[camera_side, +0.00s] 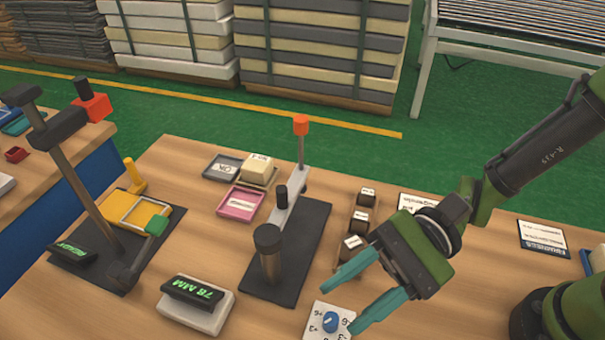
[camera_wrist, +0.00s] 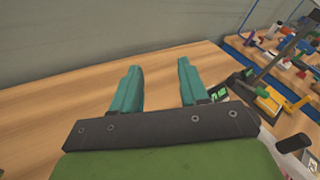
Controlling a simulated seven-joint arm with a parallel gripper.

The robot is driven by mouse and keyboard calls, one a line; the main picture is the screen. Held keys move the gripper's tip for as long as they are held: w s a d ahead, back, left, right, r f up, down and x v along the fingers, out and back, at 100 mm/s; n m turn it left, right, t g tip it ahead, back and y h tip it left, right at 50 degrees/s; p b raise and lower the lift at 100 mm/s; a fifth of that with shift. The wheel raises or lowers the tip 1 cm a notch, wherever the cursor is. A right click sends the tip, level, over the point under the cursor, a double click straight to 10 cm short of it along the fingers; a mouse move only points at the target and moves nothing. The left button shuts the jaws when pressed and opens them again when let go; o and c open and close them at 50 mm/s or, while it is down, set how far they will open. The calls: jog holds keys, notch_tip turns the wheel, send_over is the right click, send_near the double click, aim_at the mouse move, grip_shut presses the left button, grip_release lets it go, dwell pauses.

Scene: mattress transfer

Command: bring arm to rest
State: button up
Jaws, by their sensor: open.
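My gripper (camera_side: 365,299) is open, with its two teal fingers spread apart and nothing between them. In the side view it hangs above the right part of the wooden table (camera_side: 455,290), beside the white dial card (camera_side: 322,318) with a blue knob. In the wrist view the gripper (camera_wrist: 158,85) also shows empty fingers, with bare tabletop and a grey wall beyond them. My arm reaches in from the right.
A lever device (camera_side: 300,210) on a dark base stands left of the gripper. Small dark labelled blocks (camera_side: 360,222) stand close by. A display (camera_side: 195,300) reads 78 MM. A yellow-framed press (camera_side: 130,215) stands left.

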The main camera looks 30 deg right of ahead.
jog(key=w+d+f+n+t+h, duration=0.1)
jog(key=w+d+f+n+h, duration=0.15)
jog(key=d+n+h, duration=0.85)
jog(key=w+d+r+m+t+h, duration=0.1)
jog(key=d+r+t, duration=0.3)
jog(key=d, duration=0.5)
jog(key=w+d+r+m+t+h, duration=0.2)
jog(key=w+d+r+t, duration=0.1)
jog(key=d, duration=0.7)
jog(key=shift+d+r+t, duration=0.3)
jog(key=shift+r+t, duration=0.3)
jog(key=shift+r, duration=0.2)
